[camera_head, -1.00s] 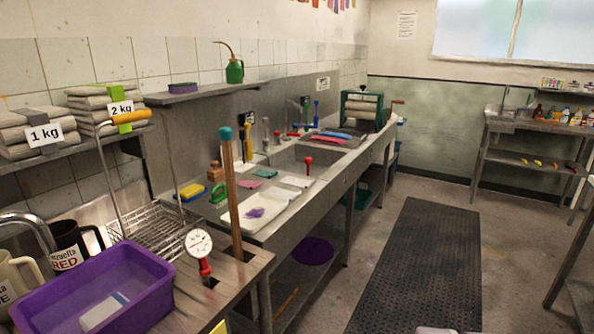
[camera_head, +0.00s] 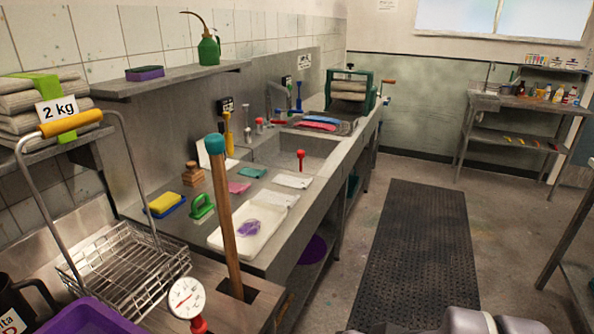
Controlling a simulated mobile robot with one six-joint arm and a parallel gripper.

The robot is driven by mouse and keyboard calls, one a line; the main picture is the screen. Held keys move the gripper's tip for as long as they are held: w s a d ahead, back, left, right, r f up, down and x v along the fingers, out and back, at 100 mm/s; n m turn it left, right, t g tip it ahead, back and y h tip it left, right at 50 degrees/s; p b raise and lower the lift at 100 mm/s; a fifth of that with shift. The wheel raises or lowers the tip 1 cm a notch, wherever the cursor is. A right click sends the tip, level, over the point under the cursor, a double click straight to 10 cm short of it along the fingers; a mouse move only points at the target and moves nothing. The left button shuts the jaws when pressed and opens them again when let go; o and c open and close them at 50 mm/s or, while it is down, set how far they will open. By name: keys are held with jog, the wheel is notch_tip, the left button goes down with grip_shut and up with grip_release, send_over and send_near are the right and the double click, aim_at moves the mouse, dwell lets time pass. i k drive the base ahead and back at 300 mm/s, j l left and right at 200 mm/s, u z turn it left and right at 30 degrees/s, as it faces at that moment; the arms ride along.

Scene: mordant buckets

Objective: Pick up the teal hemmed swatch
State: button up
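A small teal swatch (camera_head: 251,172) lies flat on the metal sink counter, near the back wall and left of the sink basin. Its hem is too small to make out. A pink swatch (camera_head: 238,187) lies just in front of it, and two whitish cloths (camera_head: 292,181) (camera_head: 278,198) lie to its right and front right. My gripper is not in view. Only grey rounded parts, likely of my own arm, show at the bottom right edge.
A white tray (camera_head: 222,240) with a purple piece stands at the counter's front. A wooden pole (camera_head: 224,215) with a teal top, a dial thermometer (camera_head: 184,298) and a wire basket (camera_head: 125,272) stand nearer. A red-topped tool (camera_head: 300,160) stands by the sink. The floor mat (camera_head: 420,250) is clear.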

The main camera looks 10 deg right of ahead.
aim_at(251, 173)
jog(key=i+l, duration=0.2)
jog(key=i, duration=0.3)
jog(key=i+l+u, duration=0.1)
jog(key=i, duration=0.45)
jog(key=i+l, duration=0.3)
jog(key=i, duration=0.2)
jog(key=i+l+u, duration=0.15)
jog(key=i, duration=0.35)
jog(key=i+l, duration=0.4)
jog(key=i+j+u, duration=0.05)
jog(key=i, duration=0.05)
